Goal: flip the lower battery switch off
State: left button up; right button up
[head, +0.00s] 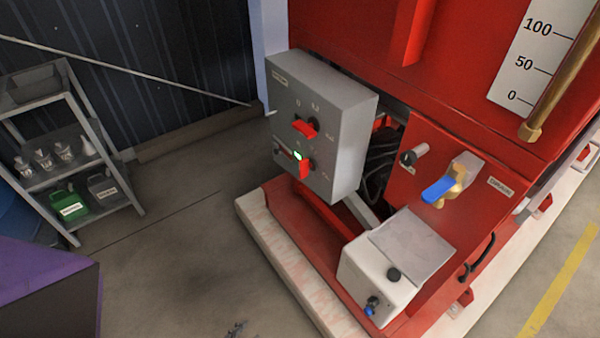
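A grey control box (330,110) is mounted at the left of the red pump unit. Its front has two red rotary switches, one above the other. The upper switch (304,128) has its red handle lying roughly across. The lower switch (304,168) has its red handle standing roughly upright, so the two are turned differently. A small green light (298,155) glows by the lower switch. The markings around the lower switch are too small to read. Neither of my grippers can be made out in the head view.
A white box (385,265) with dark and blue knobs stands right of the control box. A blue-handled valve (440,188) sits behind it. A shelf (60,150) with bottles and cans stands left. A purple block (45,285) fills the lower left corner. The floor between is mostly clear.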

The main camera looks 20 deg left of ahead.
pick_arm(q)
jog(key=w+m+b, duration=0.1)
jog(key=w, duration=0.2)
jog(key=w+m+t+b, duration=0.1)
jog(key=w, duration=0.3)
jog(key=w+f+b, duration=0.1)
jog(key=w, duration=0.3)
jog(key=shift+m+t+h, duration=0.3)
jog(key=shift+m+h, duration=0.1)
grip_shut()
jog(key=w+d+r+m+t+h+b, duration=0.1)
jog(key=w+r+m+t+h+b, duration=0.1)
jog(key=w+r+m, duration=0.4)
jog(key=w+d+r+m+t+h+b, duration=0.2)
jog(key=w+r+m+t+h, duration=0.2)
jog(key=w+m, duration=0.9)
notch_tip(320, 180, up, 3)
jog(key=shift+w+d+f+m+b, duration=0.1)
jog(key=shift+w+d+m+b, duration=0.05)
jog(key=shift+w+m+b, duration=0.2)
pick_arm(e)
jog(key=s+d+f, duration=0.1)
jog(key=s+f, duration=0.2)
jog(key=f, duration=0.5)
jog(key=shift+s+d+f+g, duration=0.2)
jog(key=shift+s+g, duration=0.1)
jog(key=shift+g, duration=0.1)
jog(key=shift+s, duration=0.1)
